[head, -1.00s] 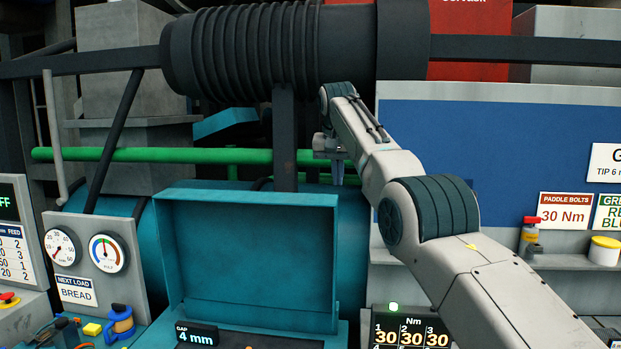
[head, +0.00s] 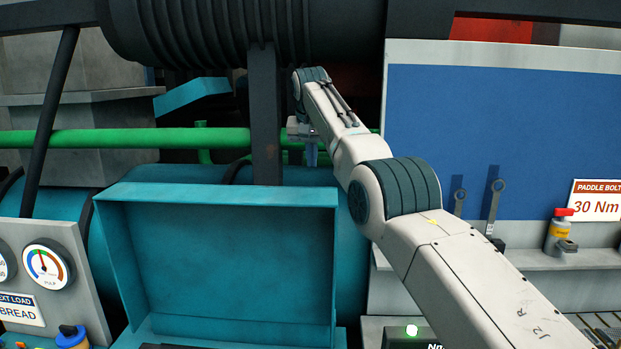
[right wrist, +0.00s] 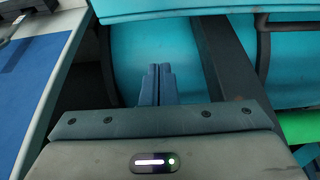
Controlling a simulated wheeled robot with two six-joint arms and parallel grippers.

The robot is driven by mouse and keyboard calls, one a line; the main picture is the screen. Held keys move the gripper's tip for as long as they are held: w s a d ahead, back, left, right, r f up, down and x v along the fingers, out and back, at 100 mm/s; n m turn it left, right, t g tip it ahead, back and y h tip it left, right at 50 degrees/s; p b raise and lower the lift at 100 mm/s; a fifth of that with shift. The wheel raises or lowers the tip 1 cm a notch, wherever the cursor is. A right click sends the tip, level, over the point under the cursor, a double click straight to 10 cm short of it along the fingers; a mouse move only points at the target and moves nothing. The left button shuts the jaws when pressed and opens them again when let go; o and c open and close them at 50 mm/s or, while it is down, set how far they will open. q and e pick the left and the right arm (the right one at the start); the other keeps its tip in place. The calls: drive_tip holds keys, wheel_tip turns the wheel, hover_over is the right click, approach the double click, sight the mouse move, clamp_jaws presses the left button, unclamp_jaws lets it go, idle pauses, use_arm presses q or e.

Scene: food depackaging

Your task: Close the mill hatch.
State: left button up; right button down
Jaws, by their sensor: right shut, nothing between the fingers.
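The mill hatch (head: 230,255) is a teal, box-shaped lid with a raised rim. It stands open and upright in front of the teal mill body (head: 350,235), its hollow side facing me. My right gripper (head: 311,155) is behind and above the hatch's upper right corner, fingers pointing down, apart from the rim as far as I can see. In the right wrist view its fingers (right wrist: 158,85) are together and empty, over the teal drum, with a teal edge (right wrist: 190,10) across the top. The hatch's lower edge is cut off in the head view. My left gripper is out of view.
A dark upright post (head: 265,115) stands just left of my right gripper. A green pipe (head: 120,139) runs across behind the hatch. A gauge panel (head: 50,260) is at left. A blue board (head: 490,130) with hanging wrenches and a shelf is at right.

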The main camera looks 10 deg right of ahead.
drive_tip(key=w+a+p+x, duration=0.1)
drive_tip(key=p+x, duration=0.1)
drive_tip(key=x, duration=0.4)
drive_tip(key=s, duration=0.4)
drive_tip(key=shift+s+a, duration=0.15)
drive_tip(key=shift+s, duration=0.1)
drive_tip(key=shift+w, duration=0.1)
